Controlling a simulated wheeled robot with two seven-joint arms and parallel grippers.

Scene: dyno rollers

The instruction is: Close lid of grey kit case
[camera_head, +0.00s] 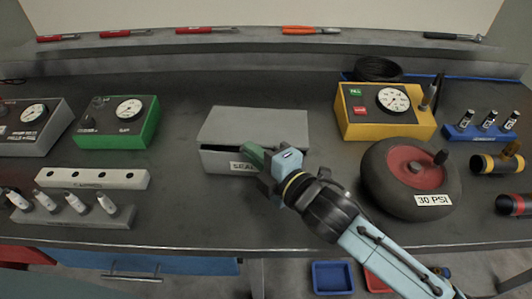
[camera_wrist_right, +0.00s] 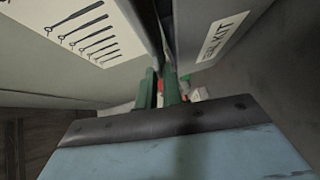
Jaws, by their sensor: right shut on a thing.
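The grey kit case (camera_head: 218,163) stands on the bench in the middle of the head view, with a "SEAL KIT" label on its front. Its lid (camera_head: 250,122) looks lowered, with a narrow dark gap along the front edge. My right gripper (camera_head: 254,155) is at the front right of the case, shut on the lid's front edge; its body hides the front right corner. In the right wrist view the green fingers (camera_wrist_right: 162,90) are between a pale panel with tool drawings and the labelled case front (camera_wrist_right: 222,40). My left gripper is not in view.
A green gauge box (camera_head: 118,122) is left of the case and a yellow gauge box (camera_head: 385,108) right of it. A wheel (camera_head: 380,180) marked 30 PSI stands close to my right arm. A white block with holes (camera_head: 92,178) lies at the left.

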